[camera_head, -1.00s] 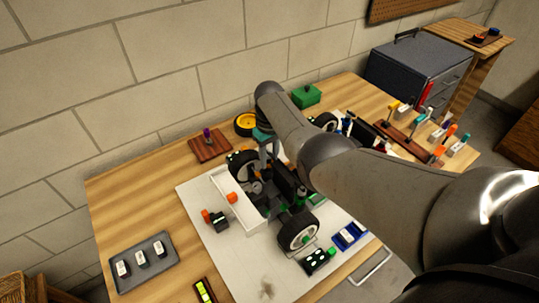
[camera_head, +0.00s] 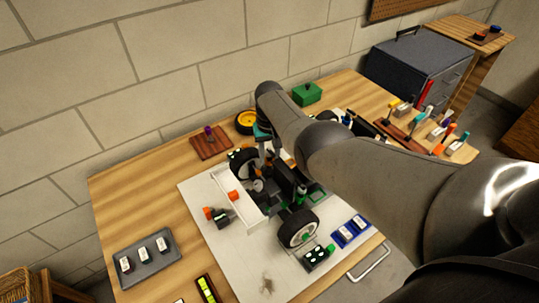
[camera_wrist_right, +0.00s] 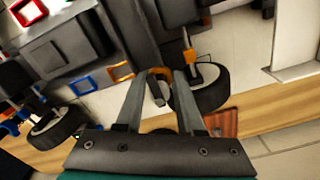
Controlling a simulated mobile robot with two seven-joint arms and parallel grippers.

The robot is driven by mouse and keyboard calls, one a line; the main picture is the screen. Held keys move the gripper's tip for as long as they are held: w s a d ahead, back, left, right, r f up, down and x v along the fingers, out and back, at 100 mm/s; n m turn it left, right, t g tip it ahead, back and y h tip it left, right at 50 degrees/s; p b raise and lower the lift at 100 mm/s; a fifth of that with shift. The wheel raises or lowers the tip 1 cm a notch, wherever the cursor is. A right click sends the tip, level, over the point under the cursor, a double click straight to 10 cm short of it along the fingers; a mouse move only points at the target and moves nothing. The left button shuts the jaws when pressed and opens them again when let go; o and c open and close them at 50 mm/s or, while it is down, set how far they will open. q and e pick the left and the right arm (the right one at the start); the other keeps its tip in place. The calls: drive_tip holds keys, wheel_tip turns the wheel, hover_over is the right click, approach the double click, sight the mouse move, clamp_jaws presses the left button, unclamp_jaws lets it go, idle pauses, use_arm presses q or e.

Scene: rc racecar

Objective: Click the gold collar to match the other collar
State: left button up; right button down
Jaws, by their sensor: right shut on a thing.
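The RC car (camera_head: 282,190) stands on a pale mat on the workbench, partly hidden by my right arm. My right gripper (camera_wrist_right: 160,74) reaches down to the car beside a black wheel (camera_wrist_right: 208,88). Its fingers are shut on a small gold piece (camera_wrist_right: 155,72), apparently the gold collar, mostly hidden between the tips. Another gold collar (camera_wrist_right: 188,56) shows on a thin upright rod just right of the fingers. In the head view the right gripper (camera_head: 266,152) is small, near the car's far wheel (camera_head: 242,162). My left gripper is not in view.
An orange square frame (camera_wrist_right: 121,72) lies close left of the fingertips. A grey tray (camera_head: 124,284) is at the bench's front left.

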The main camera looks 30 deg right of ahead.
drive_tip(key=c, duration=0.5)
unclamp_jaws()
wheel_tip(320, 180, up, 6)
drive_tip(key=p, duration=0.4)
drive_tip(key=shift+f, duration=0.1)
wheel_tip(320, 180, up, 9)
drive_tip(key=p, duration=0.2)
drive_tip(key=shift+r+p, duration=0.2)
drive_tip(key=shift+p, duration=0.1)
drive_tip(key=shift+s, duration=0.1)
